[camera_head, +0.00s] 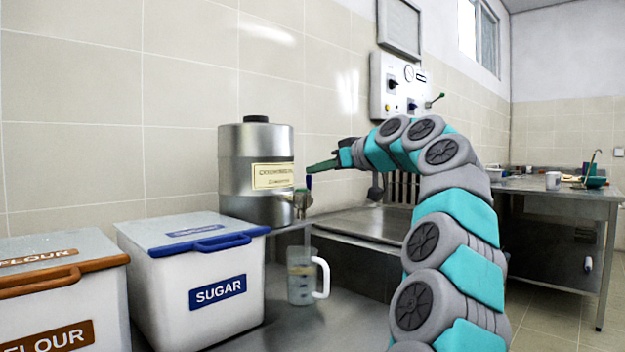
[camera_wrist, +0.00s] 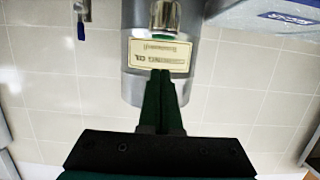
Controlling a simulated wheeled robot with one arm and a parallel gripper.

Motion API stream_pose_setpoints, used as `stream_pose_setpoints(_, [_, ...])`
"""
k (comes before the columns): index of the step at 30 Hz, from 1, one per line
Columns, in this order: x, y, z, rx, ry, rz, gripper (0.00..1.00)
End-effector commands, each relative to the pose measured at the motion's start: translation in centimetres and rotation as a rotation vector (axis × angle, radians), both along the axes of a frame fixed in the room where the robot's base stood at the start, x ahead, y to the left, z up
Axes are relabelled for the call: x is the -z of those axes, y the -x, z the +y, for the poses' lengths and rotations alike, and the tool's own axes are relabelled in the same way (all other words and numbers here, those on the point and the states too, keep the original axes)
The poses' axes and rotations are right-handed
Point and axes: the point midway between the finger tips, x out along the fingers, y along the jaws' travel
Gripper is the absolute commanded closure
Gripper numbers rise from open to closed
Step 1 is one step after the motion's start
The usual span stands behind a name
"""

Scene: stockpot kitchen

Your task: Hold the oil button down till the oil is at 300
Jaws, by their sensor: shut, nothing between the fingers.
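The cooking-oil dispenser (camera_head: 236,160) is a steel drum with a black lid and a cream label, standing against the tiled wall. My gripper (camera_head: 314,168) is shut and empty, just right of the drum and above the tap. In the wrist view my fingertips (camera_wrist: 161,73) overlap the lower edge of the upside-down label (camera_wrist: 160,54). I cannot tell whether they touch anything.
A sugar bin (camera_head: 190,282) with a blue lid handle and a flour bin (camera_head: 60,300) stand at left. A control box (camera_head: 398,88) hangs on the wall above my arm. A steel table (camera_head: 545,190) stands at the right. Floor shows at lower right.

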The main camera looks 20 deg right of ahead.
Motion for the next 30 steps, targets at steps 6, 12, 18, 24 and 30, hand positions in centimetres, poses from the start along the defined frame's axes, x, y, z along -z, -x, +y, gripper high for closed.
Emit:
stream_pose_setpoints(6, [-1.2, 4.5, -1.6, 0.0, 0.0, -0.004, 1.0])
stream_pose_setpoints(12, [-1.8, 6.5, -2.3, -0.001, 0.001, -0.003, 1.0])
stream_pose_setpoints(18, [-1.9, 6.8, -2.3, -0.002, 0.001, -0.002, 1.0])
stream_pose_setpoints(24, [-1.9, 6.8, -2.3, -0.002, 0.001, -0.002, 1.0])
stream_pose_setpoints(30, [-1.9, 6.8, -2.3, -0.002, 0.0, -0.003, 1.0])
